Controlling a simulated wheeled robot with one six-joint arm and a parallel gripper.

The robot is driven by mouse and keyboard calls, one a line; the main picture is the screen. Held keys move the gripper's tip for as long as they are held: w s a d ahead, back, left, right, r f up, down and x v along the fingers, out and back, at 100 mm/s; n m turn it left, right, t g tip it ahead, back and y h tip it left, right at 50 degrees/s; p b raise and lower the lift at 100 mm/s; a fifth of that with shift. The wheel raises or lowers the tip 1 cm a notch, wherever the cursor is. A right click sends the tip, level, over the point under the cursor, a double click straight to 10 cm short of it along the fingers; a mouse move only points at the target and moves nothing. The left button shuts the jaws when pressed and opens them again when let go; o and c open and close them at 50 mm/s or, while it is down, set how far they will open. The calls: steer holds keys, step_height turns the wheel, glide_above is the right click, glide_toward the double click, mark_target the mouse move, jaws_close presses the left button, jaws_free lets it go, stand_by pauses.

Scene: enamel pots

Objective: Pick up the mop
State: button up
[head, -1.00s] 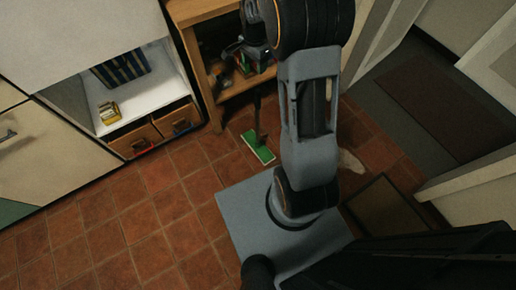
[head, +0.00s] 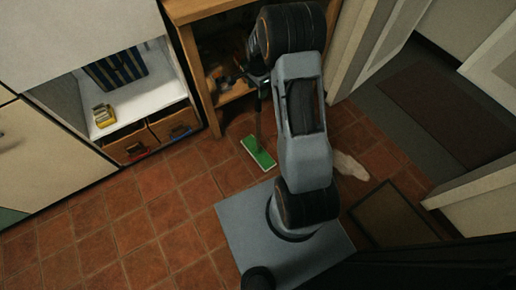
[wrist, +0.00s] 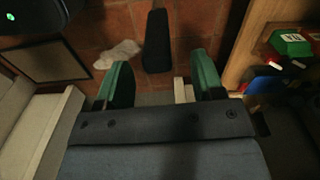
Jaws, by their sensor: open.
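The mop's flat green head (head: 258,152) lies on the tiled floor in the head view, left of my arm. Its dark handle rises from the head toward my gripper, and its upper part is hard to make out there. In the wrist view my gripper (wrist: 163,80) has its two green fingers wide apart with nothing between the tips. A dark bar (wrist: 157,42), which looks like the mop's handle, shows beyond the fingertips, roughly in line with the gap and apart from both fingers. The mop head is not visible in the wrist view.
A wooden shelf unit (head: 211,92) with items stands close behind the mop. A white cubby with baskets (head: 175,124) is at left. A pale cloth (head: 350,166) and a framed mat (head: 391,212) lie at right. Tiles at lower left are clear.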

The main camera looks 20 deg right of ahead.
step_height(320, 180, down, 5)
steer(key=shift+s+r+b, duration=0.1)
steer(key=shift+b, duration=0.85)
steer(key=shift+c, duration=0.4)
jaws_close()
